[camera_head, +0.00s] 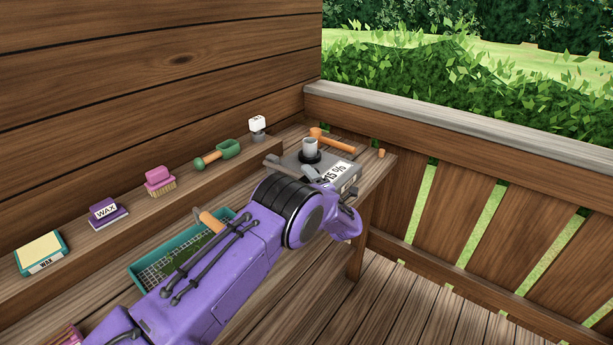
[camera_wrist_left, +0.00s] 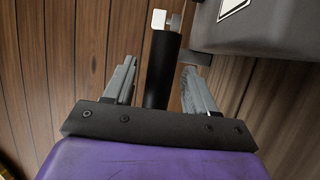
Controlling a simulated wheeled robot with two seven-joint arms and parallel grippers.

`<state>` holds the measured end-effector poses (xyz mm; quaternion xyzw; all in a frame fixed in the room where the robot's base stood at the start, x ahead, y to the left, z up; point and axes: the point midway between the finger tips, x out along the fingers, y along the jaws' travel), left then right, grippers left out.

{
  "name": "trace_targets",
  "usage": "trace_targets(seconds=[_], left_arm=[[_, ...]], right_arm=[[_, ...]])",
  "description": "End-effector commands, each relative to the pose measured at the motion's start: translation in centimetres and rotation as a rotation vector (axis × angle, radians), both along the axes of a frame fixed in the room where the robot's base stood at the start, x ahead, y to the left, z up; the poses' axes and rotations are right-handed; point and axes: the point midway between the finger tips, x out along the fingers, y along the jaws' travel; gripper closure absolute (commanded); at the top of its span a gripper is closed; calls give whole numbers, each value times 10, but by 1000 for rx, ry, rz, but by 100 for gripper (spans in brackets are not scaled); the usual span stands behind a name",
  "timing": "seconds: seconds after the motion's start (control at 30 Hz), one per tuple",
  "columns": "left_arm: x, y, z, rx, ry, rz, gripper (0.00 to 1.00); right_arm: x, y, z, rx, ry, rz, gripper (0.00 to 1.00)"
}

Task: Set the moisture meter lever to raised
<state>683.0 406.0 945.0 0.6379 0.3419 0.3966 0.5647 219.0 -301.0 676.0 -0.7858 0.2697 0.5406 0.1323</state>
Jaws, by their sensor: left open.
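The moisture meter (camera_head: 318,159) is a grey box with a white "15 %" label and a pale cup on top, at the far end of the bench. Its grey body (camera_wrist_left: 260,28) also shows at the top right of the left wrist view. The lever (camera_wrist_left: 160,75), a black bar with a pale block at its end, lies between the fingers of my left gripper (camera_wrist_left: 160,72). The gripper is open, with a gap visible on each side of the bar. In the head view my left arm and wrist hide the lever. My right gripper is not in view.
A teal tray (camera_head: 146,272) with a mesh lies on the bench beside my left arm. A wooden-handled tool (camera_head: 333,142) lies behind the meter. A railing (camera_head: 440,135) closes the right side.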

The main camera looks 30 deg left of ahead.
Motion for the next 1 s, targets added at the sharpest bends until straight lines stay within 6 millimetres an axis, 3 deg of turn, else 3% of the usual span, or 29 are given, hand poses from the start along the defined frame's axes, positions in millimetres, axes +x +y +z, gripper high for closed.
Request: trace_targets(seconds=[0.3, 0.47, 0.5, 0.77, 1.0], left_arm=[[2, 5, 0, 1, 2, -2, 44], [2, 5, 0, 1, 2, -1, 96], [2, 4, 0, 1, 2, -1, 100], [2, 5, 6, -17, 1, 0, 100], [3, 8, 28, -127, 9, 0, 100]], right_arm=[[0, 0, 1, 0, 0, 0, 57], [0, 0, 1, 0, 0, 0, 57], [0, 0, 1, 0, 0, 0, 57], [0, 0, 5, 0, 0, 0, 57], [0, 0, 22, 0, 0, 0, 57]])
